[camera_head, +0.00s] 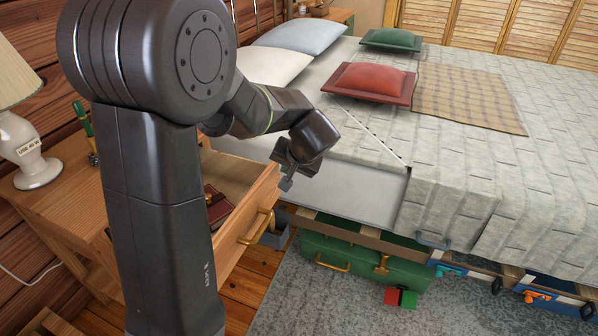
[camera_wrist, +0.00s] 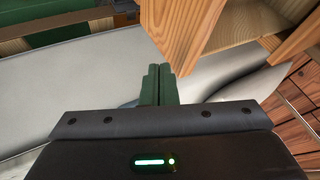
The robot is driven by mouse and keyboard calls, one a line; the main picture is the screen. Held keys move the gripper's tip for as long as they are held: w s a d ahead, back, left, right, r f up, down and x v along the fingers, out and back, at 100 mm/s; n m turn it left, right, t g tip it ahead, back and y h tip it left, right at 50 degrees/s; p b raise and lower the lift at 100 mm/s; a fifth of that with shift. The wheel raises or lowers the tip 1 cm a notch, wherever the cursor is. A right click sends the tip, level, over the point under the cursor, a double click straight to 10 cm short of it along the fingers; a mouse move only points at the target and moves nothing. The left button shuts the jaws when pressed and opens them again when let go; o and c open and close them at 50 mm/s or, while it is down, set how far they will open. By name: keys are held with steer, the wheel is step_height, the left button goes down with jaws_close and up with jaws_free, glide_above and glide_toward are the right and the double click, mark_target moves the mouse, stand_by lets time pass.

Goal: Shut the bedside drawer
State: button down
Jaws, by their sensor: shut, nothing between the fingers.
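The bedside drawer (camera_head: 250,228) is wooden and stands pulled out of the nightstand (camera_head: 65,190), partly hidden behind my arm. Its front carries a brass handle (camera_head: 257,226), and a dark red item (camera_head: 217,205) lies inside. My gripper (camera_head: 286,184) is shut and empty, just beyond the far end of the drawer front, beside the bed. In the wrist view the shut fingers (camera_wrist: 158,84) point at the bed's pale side, with the wooden drawer (camera_wrist: 190,40) close by at upper right. I cannot tell whether they touch it.
A bed (camera_head: 460,190) with pillows and a plaid blanket fills the right. A green case (camera_head: 365,262) and other items sit under it. A lamp (camera_head: 30,150) stands on the nightstand. Red and green blocks (camera_head: 400,297) lie on the rug (camera_head: 330,305).

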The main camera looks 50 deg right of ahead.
steer(key=shift+w+a, duration=0.2)
steer(key=shift+w, duration=0.3)
steer(key=w+a+p, duration=0.3)
steer(key=w+a, duration=0.1)
steer(key=w, duration=0.6)
steer(key=w+a+p, duration=0.3)
steer(key=w+a, duration=0.1)
steer(key=w, duration=0.6)
steer(key=shift+a, duration=0.2)
